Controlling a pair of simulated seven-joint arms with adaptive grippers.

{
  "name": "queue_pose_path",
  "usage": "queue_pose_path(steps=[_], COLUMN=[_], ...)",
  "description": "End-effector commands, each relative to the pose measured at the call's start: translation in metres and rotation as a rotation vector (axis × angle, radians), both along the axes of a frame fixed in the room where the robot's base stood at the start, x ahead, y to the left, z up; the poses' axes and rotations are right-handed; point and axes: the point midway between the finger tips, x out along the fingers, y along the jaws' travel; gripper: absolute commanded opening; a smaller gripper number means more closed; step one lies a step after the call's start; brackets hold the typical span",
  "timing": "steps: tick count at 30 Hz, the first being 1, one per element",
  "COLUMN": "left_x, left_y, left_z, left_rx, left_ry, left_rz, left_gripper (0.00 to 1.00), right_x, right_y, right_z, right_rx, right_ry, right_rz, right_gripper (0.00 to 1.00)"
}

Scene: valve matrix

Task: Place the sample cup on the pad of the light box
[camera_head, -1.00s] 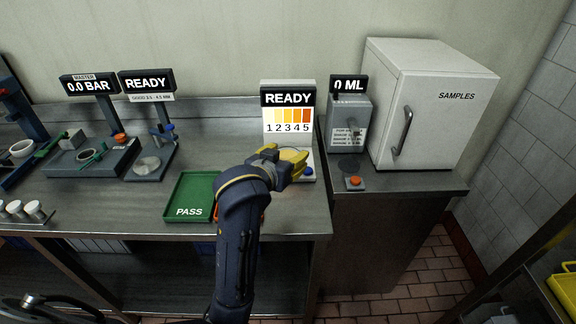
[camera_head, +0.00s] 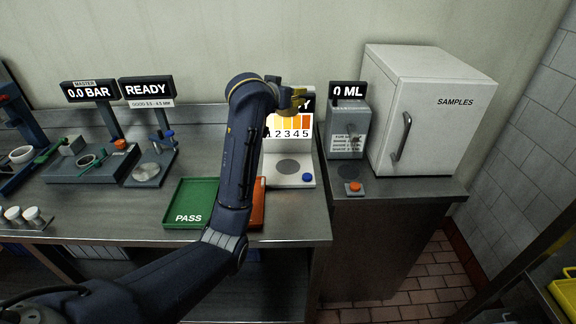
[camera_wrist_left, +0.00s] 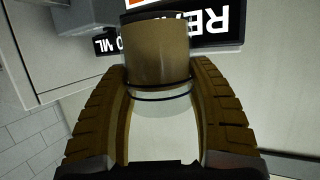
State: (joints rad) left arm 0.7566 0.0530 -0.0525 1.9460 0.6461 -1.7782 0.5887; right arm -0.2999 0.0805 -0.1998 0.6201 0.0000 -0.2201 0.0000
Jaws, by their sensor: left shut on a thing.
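The sample cup (camera_wrist_left: 157,52) is a clear cup with amber-brown contents, seen large in the left wrist view. My left gripper (camera_wrist_left: 160,82) is shut on it, with a ridged finger on each side. In the head view the left gripper (camera_head: 296,97) is raised in front of the sign of the light box (camera_head: 302,182), and I cannot make out the cup there. The pad (camera_head: 288,167) is a dark disc on the pale base of the light box. It is bare and lies below the gripper. My right gripper is not in view.
A green PASS tray (camera_head: 190,203) and an orange tray (camera_head: 257,205) lie in front, partly behind my arm. A blue button (camera_head: 307,177) sits beside the pad. The grey 0 ML dispenser (camera_head: 347,130) and white SAMPLES fridge (camera_head: 440,110) stand to the right.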

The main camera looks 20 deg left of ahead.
Motion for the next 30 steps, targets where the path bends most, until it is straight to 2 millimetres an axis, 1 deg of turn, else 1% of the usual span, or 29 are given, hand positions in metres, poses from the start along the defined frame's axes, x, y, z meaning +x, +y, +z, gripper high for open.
queue_pose_path(steps=[5, 15, 18, 21, 25, 30], left_x=[0.002, 0.001, 0.001, 0.001, 0.002, 0.002], left_y=[-0.001, -0.001, -0.001, -0.001, -0.001, -0.001], left_z=[-0.027, -0.102, -0.123, -0.139, -0.153, -0.161], left_rx=[0.0, 0.002, 0.001, 0.001, 0.0, 0.0], left_ry=[0.004, 0.004, 0.004, 0.002, 0.001, -0.001], left_rz=[-0.004, -0.005, -0.004, -0.004, -0.005, -0.004], left_gripper=[0.19, 0.19, 0.19, 0.19, 0.19, 0.19], right_x=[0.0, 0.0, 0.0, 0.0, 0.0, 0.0], right_y=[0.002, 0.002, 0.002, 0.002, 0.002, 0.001], right_z=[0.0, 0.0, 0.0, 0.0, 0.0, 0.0], right_rx=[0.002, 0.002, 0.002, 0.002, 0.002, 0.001], right_ry=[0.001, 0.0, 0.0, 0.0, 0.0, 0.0], right_rz=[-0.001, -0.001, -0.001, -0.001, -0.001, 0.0], right_gripper=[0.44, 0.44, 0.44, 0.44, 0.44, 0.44])
